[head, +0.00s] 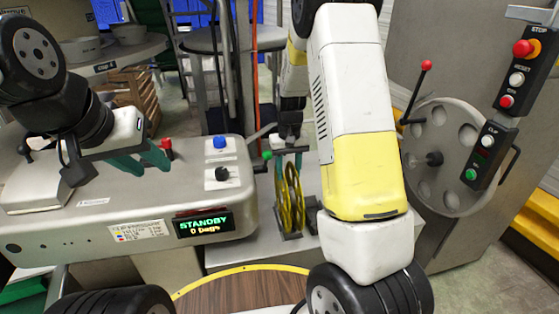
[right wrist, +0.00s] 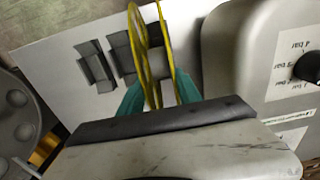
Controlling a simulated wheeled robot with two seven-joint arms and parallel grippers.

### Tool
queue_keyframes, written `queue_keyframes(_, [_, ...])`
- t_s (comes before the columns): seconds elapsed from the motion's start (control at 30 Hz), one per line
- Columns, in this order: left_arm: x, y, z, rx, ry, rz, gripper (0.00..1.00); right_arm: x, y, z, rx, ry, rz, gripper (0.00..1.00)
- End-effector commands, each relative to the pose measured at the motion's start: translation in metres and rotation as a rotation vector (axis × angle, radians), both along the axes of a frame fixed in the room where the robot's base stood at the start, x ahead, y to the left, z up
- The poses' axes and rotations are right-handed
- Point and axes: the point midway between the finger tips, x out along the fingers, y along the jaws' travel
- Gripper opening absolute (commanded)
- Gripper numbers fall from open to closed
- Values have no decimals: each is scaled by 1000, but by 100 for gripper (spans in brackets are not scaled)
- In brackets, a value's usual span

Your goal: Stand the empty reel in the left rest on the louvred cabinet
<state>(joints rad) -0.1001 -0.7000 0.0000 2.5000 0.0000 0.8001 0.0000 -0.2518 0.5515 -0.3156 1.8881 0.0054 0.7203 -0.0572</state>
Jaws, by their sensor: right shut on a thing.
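The empty reel (head: 288,200) has two yellow rims and stands upright above the pale top of the louvred cabinet (head: 308,251). My right gripper (head: 289,152) reaches down from above and is shut on the reel's upper part. In the right wrist view the reel (right wrist: 150,50) is between the teal fingers (right wrist: 159,95). Dark rest brackets (right wrist: 95,66) show on the cabinet top beside and behind the reel. A grey bracket (head: 288,236) is at the reel's foot; I cannot tell whether the reel touches it. My left gripper (head: 142,163) is open and empty above the grey machine.
The grey machine (head: 110,215) with a STANDBY display (head: 203,222) and knobs (head: 222,173) stands close left of the reel. A round wooden top (head: 240,292) is in front.

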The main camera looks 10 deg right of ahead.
Motion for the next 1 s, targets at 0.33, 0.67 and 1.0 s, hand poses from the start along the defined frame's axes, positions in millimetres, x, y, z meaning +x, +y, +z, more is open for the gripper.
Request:
queue_keyframes(0.33, [0, 0, 0, 0, 0, 0, 36, 0, 0, -1, 0, 1, 0, 62])
queue_keyframes(0.67, [0, 0, 0, 0, 0, 0, 36, 1, 1, 27, 1, -4, 2, 62])
queue_keyframes(1.0, [0, 0, 0, 0, 0, 0, 36, 0, 0, 98, 1, -3, 0, 62])
